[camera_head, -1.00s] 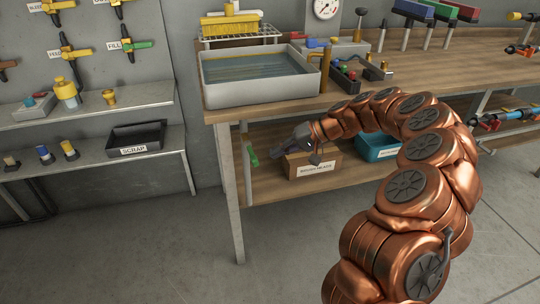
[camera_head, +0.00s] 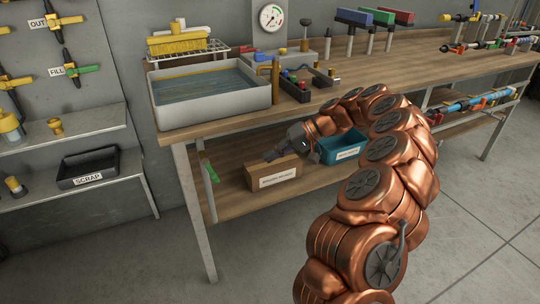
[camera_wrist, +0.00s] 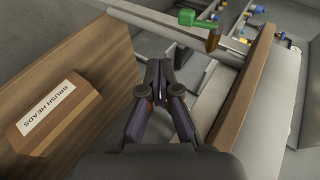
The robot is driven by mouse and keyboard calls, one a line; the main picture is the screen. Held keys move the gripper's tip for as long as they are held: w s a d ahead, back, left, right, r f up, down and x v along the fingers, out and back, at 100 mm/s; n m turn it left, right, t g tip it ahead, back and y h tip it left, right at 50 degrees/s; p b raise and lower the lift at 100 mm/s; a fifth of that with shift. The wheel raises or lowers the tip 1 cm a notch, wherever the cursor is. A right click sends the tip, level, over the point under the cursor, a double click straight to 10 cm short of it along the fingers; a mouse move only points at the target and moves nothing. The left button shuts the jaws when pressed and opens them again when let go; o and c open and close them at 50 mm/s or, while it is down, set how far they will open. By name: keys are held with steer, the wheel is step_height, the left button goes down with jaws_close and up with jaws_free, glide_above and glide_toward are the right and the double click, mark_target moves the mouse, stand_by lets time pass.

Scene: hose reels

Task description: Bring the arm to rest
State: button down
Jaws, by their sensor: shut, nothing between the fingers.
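My copper-coloured arm curves from the lower right of the head view, with its gripper (camera_head: 272,157) low in front of the bench, near the cardboard box labelled brush heads (camera_head: 273,176). In the wrist view my gripper (camera_wrist: 158,64) points away from the camera, its dark fingers together with nothing between them. The brush heads box (camera_wrist: 58,118) shows to its left there, apart from the fingers. The exact gap between gripper and box is hard to tell in the head view.
The wooden bench (camera_head: 225,120) carries a grey water basin (camera_head: 213,107). Its lower shelf (camera_head: 235,203) holds a blue bin (camera_head: 340,150). A black scrap tray (camera_head: 88,168) sits on the left wall shelf. The floor at lower left is clear.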

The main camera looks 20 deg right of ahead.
steer(key=s+a+r+n+g+h, duration=0.2)
steer(key=s+a+r, duration=0.1)
steer(key=s+a, duration=0.55)
steer(key=s+a+r+n+g+h, duration=0.1)
steer(key=s+a+r+n+g, duration=0.15)
steer(key=s+a, duration=0.65)
steer(key=s+d+f+m+g+h, duration=0.1)
steer(key=s+d+f+h, duration=0.15)
steer(key=s, duration=0.45)
steer(key=s+d+f+m+h, duration=0.1)
steer(key=s+d+f+h, duration=0.15)
steer(key=s, duration=0.55)
steer(key=s+d+f+m+g+h, duration=0.1)
steer(key=s+f+h, duration=0.2)
steer(key=s, duration=0.4)
step_height(320, 180, up, 26)
steer(key=s+t+p, duration=0.1)
steer(key=p, duration=2.3)
steer(key=shift+f, duration=0.15)
steer(key=shift+s+d, duration=0.1)
